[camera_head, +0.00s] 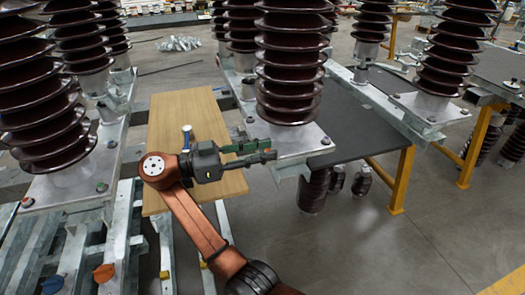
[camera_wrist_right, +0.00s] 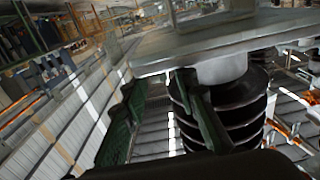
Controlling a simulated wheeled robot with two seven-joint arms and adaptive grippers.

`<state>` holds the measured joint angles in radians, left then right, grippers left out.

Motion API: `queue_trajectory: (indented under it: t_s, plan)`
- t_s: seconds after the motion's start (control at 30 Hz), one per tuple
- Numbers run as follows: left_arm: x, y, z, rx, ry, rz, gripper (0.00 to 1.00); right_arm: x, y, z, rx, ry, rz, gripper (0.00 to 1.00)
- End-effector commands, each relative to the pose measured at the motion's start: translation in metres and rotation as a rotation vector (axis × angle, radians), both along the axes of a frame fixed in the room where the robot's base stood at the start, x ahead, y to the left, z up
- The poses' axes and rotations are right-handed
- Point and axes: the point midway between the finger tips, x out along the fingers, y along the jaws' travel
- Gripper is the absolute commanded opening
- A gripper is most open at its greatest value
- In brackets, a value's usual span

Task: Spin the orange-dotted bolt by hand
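My right gripper (camera_head: 272,155) points to the right in the head view, beside the near left edge of the middle insulator's metal base plate (camera_head: 300,143). Its two green fingers stand apart with nothing seen between them; the right wrist view shows the gap too (camera_wrist_right: 158,105). A bolt with a reddish-orange dot (camera_head: 326,141) sits on the plate's right corner, to the right of the fingertips and apart from them. Another bolt with a reddish top (camera_head: 27,202) is on the left base plate. Which dot is orange is hard to tell. My left gripper is not in view.
A tall brown ribbed insulator (camera_head: 290,65) rises from the middle plate. A dark table (camera_head: 350,130) on yellow legs stands right. In the wrist view, the plate (camera_wrist_right: 210,38) overhangs the fingers.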

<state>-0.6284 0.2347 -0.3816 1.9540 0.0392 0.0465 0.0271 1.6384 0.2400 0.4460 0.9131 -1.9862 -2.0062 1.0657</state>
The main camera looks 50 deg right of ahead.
Motion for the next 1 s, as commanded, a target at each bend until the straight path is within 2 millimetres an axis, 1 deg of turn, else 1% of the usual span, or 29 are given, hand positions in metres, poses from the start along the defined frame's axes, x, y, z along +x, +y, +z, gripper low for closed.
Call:
queue_trajectory:
  t_s: [0.27,0.37,0.47,0.8,0.9,1.0]
  plan:
    - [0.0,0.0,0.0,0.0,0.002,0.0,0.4,0.0,0.001,-0.002,0.002,0.001,-0.001,0.32]
    - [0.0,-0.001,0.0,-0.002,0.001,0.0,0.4,0.0,0.001,0.001,0.001,0.0,-0.002,0.32]
    - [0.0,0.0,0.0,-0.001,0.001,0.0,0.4,0.0,0.0,0.012,0.0,-0.001,-0.003,0.32]
    - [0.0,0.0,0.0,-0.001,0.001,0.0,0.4,0.0,0.0,0.074,0.0,-0.001,-0.002,0.32]
    - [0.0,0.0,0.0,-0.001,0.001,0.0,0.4,0.0,0.0,0.087,0.001,0.0,-0.002,0.32]
    - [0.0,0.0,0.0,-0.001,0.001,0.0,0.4,0.0,0.0,0.095,0.001,0.0,-0.001,0.32]
